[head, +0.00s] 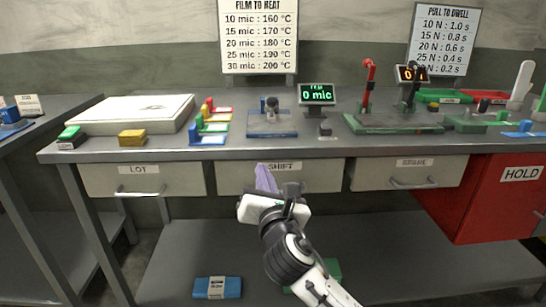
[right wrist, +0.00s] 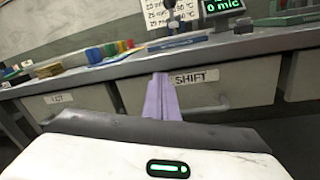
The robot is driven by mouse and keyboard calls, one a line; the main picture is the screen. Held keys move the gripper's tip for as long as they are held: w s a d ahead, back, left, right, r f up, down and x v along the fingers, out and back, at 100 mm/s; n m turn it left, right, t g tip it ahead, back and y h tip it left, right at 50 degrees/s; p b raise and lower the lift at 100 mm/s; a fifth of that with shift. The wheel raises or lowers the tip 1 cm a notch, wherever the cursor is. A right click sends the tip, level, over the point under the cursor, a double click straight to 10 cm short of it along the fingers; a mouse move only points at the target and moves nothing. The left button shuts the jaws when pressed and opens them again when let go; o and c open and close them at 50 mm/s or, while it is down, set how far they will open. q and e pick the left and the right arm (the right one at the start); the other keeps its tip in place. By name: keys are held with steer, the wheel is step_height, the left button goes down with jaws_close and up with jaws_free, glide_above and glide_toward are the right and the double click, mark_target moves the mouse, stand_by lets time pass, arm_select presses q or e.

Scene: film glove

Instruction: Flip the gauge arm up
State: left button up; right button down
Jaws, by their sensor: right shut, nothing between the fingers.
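The gauge (head: 272,122) has a blue base and a small dark upper part, and stands near the front of the bench. Its display (head: 317,94) beside it reads 0 mic. The gauge arm (head: 271,105) is small and dark here, and I cannot tell its exact angle. In the right wrist view the gauge (right wrist: 177,40) shows at the top, near the bench edge. My right gripper (head: 264,178) has purple fingers, shut and empty, in front of the SHIFT drawer, below and apart from the gauge. My left gripper is not in view.
The bench edge (head: 240,152) lies between my right gripper and the gauge. Below it are LOT, SHIFT (head: 322,178) and SPARE drawers. Coloured blocks (head: 211,124) stand left of the gauge, and a green-based red stand (head: 392,124) is at right. A red HOLD box (head: 500,205) hangs at right.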

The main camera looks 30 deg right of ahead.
step_height(320, 180, up, 6)
steer(key=d+n+h+b, duration=0.2)
steer(key=d+h, duration=0.1)
steer(key=h, duration=0.1)
steer(key=b, duration=0.1)
glide_toward(272, 111)
steer(key=shift+n+t, duration=0.3)
steer(key=x, duration=0.4)
steer(key=shift+w+d+f, duration=0.15)
steer(key=shift+w+d, duration=0.1)
steer(key=shift+d, duration=0.15)
steer(key=shift+w+d+b, duration=0.3)
steer(key=shift+w+d, duration=0.05)
steer(key=shift+w, duration=0.25)
